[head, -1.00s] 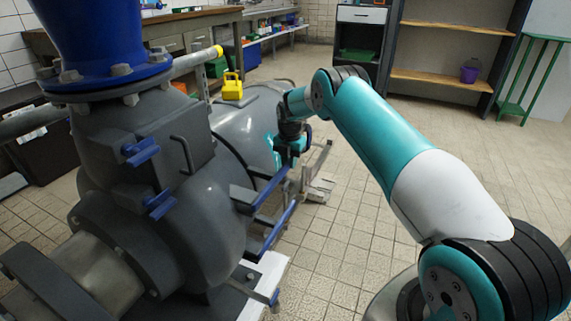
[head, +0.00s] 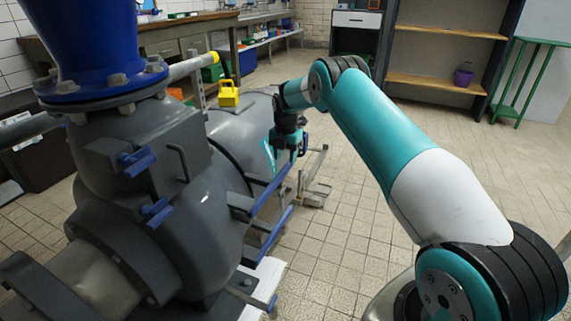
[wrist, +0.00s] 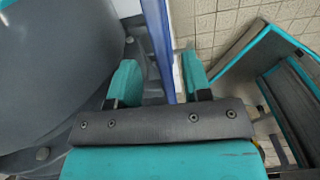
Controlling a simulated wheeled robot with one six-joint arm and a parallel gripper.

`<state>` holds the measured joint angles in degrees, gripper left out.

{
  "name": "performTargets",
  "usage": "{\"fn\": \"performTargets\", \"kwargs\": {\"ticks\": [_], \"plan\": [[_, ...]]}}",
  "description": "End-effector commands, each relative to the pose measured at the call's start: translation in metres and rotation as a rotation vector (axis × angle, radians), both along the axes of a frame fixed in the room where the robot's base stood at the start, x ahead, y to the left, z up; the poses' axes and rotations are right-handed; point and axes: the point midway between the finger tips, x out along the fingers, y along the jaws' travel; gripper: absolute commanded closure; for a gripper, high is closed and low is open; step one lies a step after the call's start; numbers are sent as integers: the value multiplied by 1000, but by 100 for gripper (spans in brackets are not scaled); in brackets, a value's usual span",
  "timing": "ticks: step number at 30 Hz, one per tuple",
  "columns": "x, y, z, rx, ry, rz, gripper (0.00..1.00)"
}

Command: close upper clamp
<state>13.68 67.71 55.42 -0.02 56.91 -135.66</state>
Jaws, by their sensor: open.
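Two blue clamps sit on the grey pump housing at left in the head view, an upper one (head: 136,161) and a lower one (head: 157,212). Two long blue bars, an upper one (head: 268,192) and a lower one (head: 272,236), stick out from the pump's right side. Which of these is the task's upper clamp, I cannot tell. My gripper (head: 291,153) points down near the far end of the upper bar. In the wrist view my gripper (wrist: 161,84) is open, with a blue bar (wrist: 158,42) showing between its teal fingers. Contact cannot be told.
The grey pump body (head: 200,255) fills the left, under a blue pipe (head: 85,40). A yellow block (head: 228,94) stands on the far grey cylinder. Tiled floor (head: 350,225) is free right of the pump. Shelves (head: 440,80) stand at the back.

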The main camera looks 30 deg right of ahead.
Motion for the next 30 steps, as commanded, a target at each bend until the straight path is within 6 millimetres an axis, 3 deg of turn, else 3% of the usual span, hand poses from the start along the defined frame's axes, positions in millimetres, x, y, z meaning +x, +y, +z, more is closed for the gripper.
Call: {"fn": "performTargets", "kwargs": {"ticks": [1,6,13,19,30], "plan": [[1,0,18,-1,-4,0,55],[1,0,63,-1,-4,0,55],[0,0,108,0,-2,1,55],[0,0,125,0,0,1,55],[0,0,127,1,1,1,55]]}}
